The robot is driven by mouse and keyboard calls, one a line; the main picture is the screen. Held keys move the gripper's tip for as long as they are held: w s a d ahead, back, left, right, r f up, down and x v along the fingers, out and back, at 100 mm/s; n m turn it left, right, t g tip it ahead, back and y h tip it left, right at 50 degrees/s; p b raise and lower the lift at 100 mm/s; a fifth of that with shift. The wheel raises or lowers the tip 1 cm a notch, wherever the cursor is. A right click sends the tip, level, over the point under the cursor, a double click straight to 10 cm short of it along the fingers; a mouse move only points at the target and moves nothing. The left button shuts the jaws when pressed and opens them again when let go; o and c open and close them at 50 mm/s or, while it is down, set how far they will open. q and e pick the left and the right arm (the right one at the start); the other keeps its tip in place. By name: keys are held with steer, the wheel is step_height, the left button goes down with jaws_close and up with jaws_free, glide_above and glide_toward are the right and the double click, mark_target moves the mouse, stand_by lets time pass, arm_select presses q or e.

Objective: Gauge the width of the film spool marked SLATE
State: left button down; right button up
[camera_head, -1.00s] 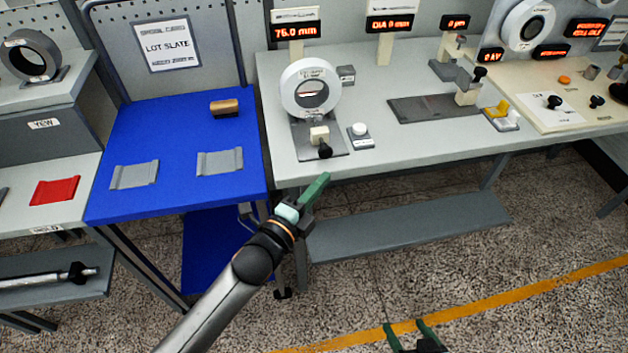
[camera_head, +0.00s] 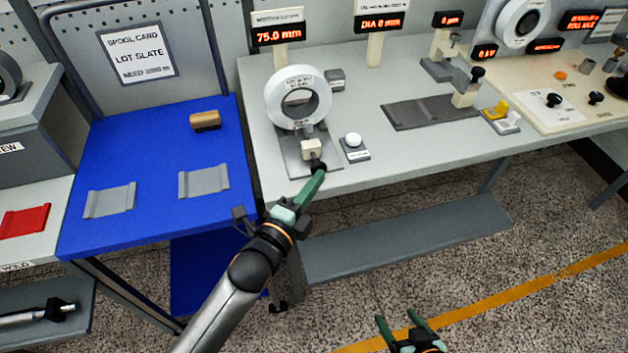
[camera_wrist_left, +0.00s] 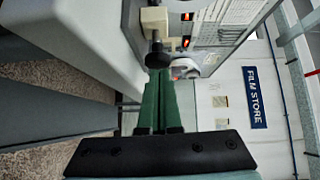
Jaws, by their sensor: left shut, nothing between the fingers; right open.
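A white film spool (camera_head: 298,97) stands upright in the width gauge (camera_head: 294,155) on the grey bench. The gauge has a cream slide block (camera_head: 311,149) with a black knob (camera_head: 318,167) at the bench's front edge. The display (camera_head: 278,33) above reads 75.0 mm. A card (camera_head: 138,53) behind the blue table reads LOT SLATE. My left gripper (camera_head: 312,185) is shut and empty, its green fingertips at or just short of the knob; contact is unclear. In the left wrist view the knob (camera_wrist_left: 157,56) sits right beyond the fingertips. My right gripper (camera_head: 406,326) is open and empty, low over the floor.
A white button (camera_head: 353,141) sits right of the gauge. The blue table (camera_head: 150,155) holds two grey cradles (camera_head: 204,181) and a wooden-backed brush (camera_head: 205,120). A second gauge plate (camera_head: 430,112) lies further right. A lower shelf (camera_head: 410,238) runs under the bench.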

arm_select(q)
steer(key=shift+w+a, duration=0.3)
steer(key=shift+w, duration=0.6)
steer(key=shift+w+a, duration=0.3)
steer(key=shift+w, duration=0.55)
steer(key=shift+s, duration=0.1)
